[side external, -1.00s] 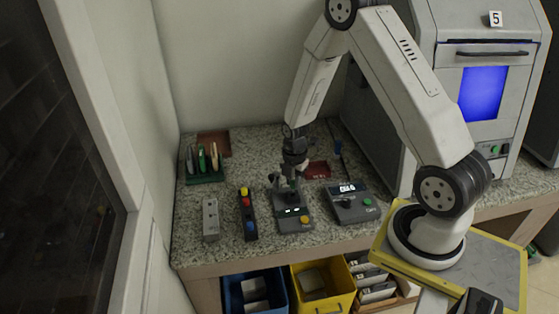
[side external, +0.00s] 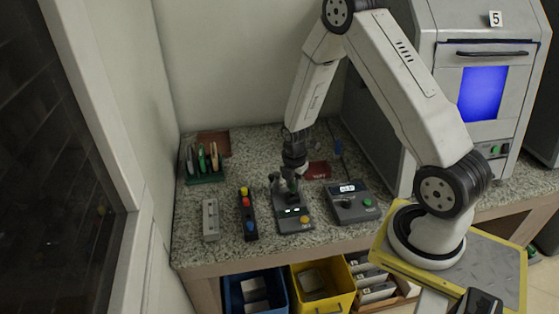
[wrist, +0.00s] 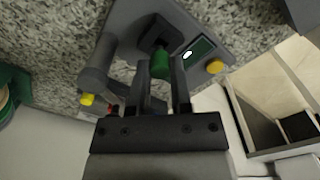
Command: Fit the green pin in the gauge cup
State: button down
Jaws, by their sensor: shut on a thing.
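The green pin (wrist: 160,63) is between the two fingertips of my gripper (wrist: 161,82) in the wrist view, and my gripper is shut on it. The far end of the pin points at the dark cup area (wrist: 156,36) of the grey gauge. I cannot tell whether the pin's end is inside the cup or just above it. In the side view my gripper (side external: 289,178) is low over the back part of the gauge (side external: 294,220), which has a lit display and a yellow button. There the fingers and arm hide the pin and the cup.
A button strip (side external: 247,216) and a grey block (side external: 210,218) stand left of the gauge. A readout box (side external: 350,205) stands right. A green rack (side external: 204,178) of upright pieces and a red tray (side external: 318,170) are behind. Blue (side external: 235,298) and yellow (side external: 342,301) bins sit below the bench edge.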

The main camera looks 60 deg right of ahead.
aim_at(293, 185)
jog(key=shift+f, duration=1.05)
jog(key=shift+c, duration=2.2)
grip_release()
jog(key=shift+r, duration=0.2)
jog(key=shift+r, duration=3.75)
jog(key=s+a+r+m+t, duration=0.1)
jog(key=s+a+r+m, duration=0.3)
jog(key=a+m, duration=0.3)
jog(key=s+a+r+m+t, duration=0.1)
jog(key=s+a+r+m, duration=0.2)
jog(key=a+r+m, duration=0.4)
jog(key=m, duration=0.4)
jog(key=shift+s+t, duration=0.3)
jog(key=shift+s, duration=0.1)
